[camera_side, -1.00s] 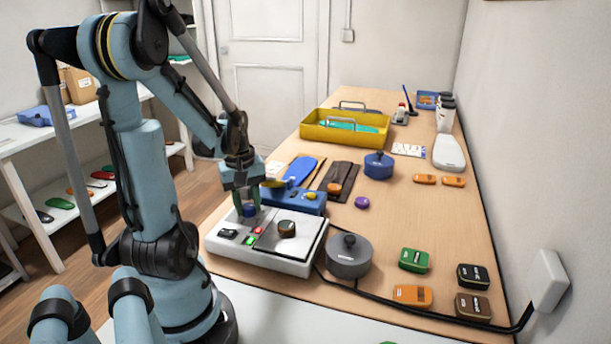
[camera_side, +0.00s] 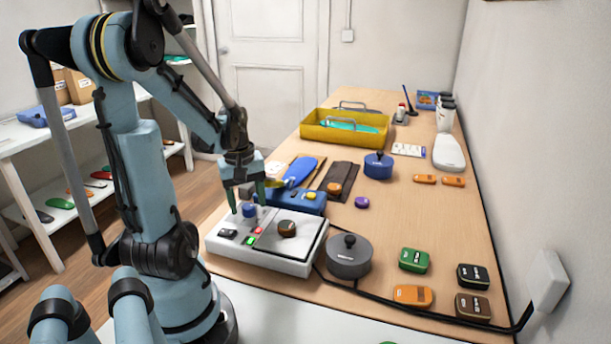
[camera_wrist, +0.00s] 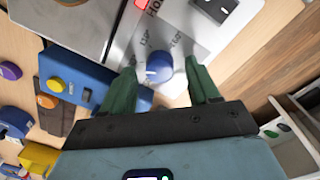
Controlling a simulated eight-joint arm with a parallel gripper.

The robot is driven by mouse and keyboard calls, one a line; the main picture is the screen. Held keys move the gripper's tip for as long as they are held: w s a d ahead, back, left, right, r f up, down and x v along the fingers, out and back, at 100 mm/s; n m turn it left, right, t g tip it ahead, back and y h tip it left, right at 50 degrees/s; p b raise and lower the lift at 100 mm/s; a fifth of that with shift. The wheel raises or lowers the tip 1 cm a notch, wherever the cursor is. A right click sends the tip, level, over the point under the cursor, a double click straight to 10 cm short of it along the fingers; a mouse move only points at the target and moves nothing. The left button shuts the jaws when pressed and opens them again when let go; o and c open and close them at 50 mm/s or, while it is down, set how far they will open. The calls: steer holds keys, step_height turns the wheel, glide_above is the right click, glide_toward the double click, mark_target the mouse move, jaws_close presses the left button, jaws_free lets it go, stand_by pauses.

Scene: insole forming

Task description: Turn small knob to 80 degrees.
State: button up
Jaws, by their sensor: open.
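The small blue knob (camera_side: 249,211) stands on the white and grey heating unit (camera_side: 300,265). In the wrist view the blue knob (camera_wrist: 159,67) shows a white pointer mark, with printed lettering on the panel around it. My gripper (camera_side: 247,208) is above the unit with its green fingers spread apart on either side of the knob. In the wrist view my gripper (camera_wrist: 163,80) is open and the knob sits between the fingertips, with a gap on both sides. A larger brown knob (camera_side: 287,228) is on the unit's plate.
A grey lidded pot (camera_side: 349,256) stands right of the unit. A blue box with a yellow button (camera_side: 310,195) is just behind it. A red and a green button are beside the knob. Orange, green and dark blocks lie at the right.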

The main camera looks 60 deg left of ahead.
mark_target(245, 206)
step_height(245, 206, up, 11)
steer(key=shift+s+r, duration=0.15)
steer(key=shift+s, duration=0.15)
stand_by(0.4)
steer(key=w+d+f+m+t, duration=0.1)
steer(key=w+d+m+t, duration=0.1)
steer(key=d+m, duration=0.3)
steer(key=w+d+f+m+t, duration=0.1)
steer(key=w+d+m, duration=0.4)
steer(key=d, duration=0.6)
steer(key=w+d+f+m+t, duration=0.1)
steer(key=w+d+m+t, duration=0.2)
steer(key=d+m, duration=0.4)
steer(key=shift+w+d+f+t, duration=0.15)
steer(key=shift+w+d+t, duration=0.15)
steer(key=shift+w+d, duration=0.35)
